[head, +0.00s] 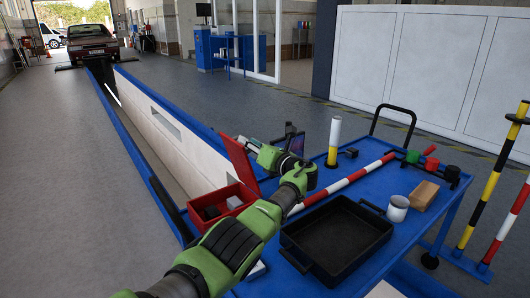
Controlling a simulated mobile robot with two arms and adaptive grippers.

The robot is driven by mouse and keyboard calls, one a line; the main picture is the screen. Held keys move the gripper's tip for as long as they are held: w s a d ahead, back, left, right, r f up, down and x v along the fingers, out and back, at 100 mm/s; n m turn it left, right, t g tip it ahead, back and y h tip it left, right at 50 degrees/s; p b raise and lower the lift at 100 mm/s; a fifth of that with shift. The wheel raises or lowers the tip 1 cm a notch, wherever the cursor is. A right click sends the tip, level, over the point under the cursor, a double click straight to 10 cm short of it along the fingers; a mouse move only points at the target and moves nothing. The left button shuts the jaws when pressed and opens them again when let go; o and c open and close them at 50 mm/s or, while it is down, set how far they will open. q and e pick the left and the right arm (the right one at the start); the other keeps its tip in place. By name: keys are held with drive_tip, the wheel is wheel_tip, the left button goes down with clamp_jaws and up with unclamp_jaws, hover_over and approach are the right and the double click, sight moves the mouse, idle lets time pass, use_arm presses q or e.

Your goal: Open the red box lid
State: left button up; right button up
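The red box (236,206) sits at the left end of the blue cart, with dark items and a small red item inside. Its red lid (238,158) stands raised, tilted up at the back right of the box. My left arm reaches in from the bottom and passes in front of the box's right side. My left gripper (246,143) is just behind the upper part of the lid, close to its edge. The picture is too small to tell whether its fingers touch the lid or are open. My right gripper is not in view.
The blue cart (412,232) holds a black tray (335,238), a white mug (397,208), a wooden block (424,196), a red-white striped bar (345,181) and a yellow-white-black post (333,142). Striped posts (487,180) stand at right. A blue-edged pit (150,130) lies behind.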

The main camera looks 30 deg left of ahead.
use_arm(q)
drive_tip(key=shift+s+d+f, duration=0.35)
drive_tip(key=shift+d, duration=0.15)
drive_tip(key=shift+s+d+f, duration=0.25)
drive_tip(key=shift+s+d, duration=0.45)
drive_tip(key=shift+d, duration=0.05)
drive_tip(key=r+v, duration=0.1)
drive_tip(key=v, duration=0.7)
drive_tip(key=shift+w+d, duration=0.25)
drive_tip(key=shift+d, duration=0.2)
drive_tip(key=shift+a+r, duration=0.1)
drive_tip(key=shift+a, duration=0.05)
